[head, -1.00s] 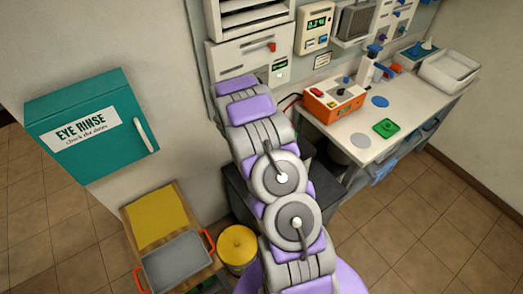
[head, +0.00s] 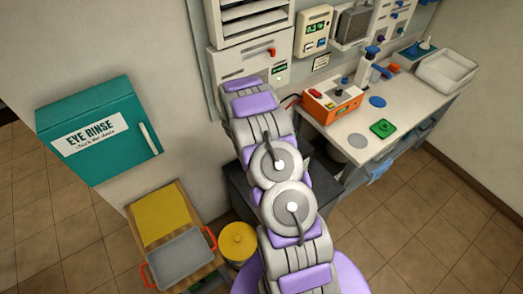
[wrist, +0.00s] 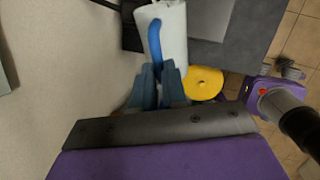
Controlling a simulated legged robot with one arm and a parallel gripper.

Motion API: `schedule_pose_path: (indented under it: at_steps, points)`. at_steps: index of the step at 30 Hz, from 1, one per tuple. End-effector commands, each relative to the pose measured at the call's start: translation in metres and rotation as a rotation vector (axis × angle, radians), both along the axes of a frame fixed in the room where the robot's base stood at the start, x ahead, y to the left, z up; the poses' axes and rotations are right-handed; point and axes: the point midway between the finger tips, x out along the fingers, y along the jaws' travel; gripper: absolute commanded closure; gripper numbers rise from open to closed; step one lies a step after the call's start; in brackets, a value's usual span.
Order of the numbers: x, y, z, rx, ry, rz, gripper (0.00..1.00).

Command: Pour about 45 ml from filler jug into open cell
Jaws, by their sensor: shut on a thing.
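In the wrist view the filler jug (wrist: 174,32) is white with a blue handle (wrist: 155,42). My gripper (wrist: 159,76) is shut on the handle, with its blue-grey fingers on both sides of it. The jug's top and spout are not clear, so I cannot tell its level or any flow. Beside the jug is a dark grey, box-like surface (wrist: 245,52). I cannot make out the open cell in either view. In the head view my arm hides the gripper and the jug.
A yellow round lid (head: 237,241) stands left of my arm, also seen in the wrist view (wrist: 205,83). A grey tray (head: 181,258) with orange handles is near it. A teal eye rinse cabinet (head: 98,130) is on the wall. A white bench (head: 400,110) holds an orange device (head: 332,103).

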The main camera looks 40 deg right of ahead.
Motion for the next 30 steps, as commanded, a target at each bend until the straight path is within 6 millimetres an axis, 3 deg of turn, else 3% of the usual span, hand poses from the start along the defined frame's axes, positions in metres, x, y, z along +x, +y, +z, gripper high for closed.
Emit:
schedule_pose_path:
  at_steps: [23, 30]
  points:
    - [0.003, -0.002, 0.005, 0.039, 0.008, 0.0, 1.0]
    - [-0.005, -0.005, -0.009, -0.015, 0.004, -0.001, 1.0]
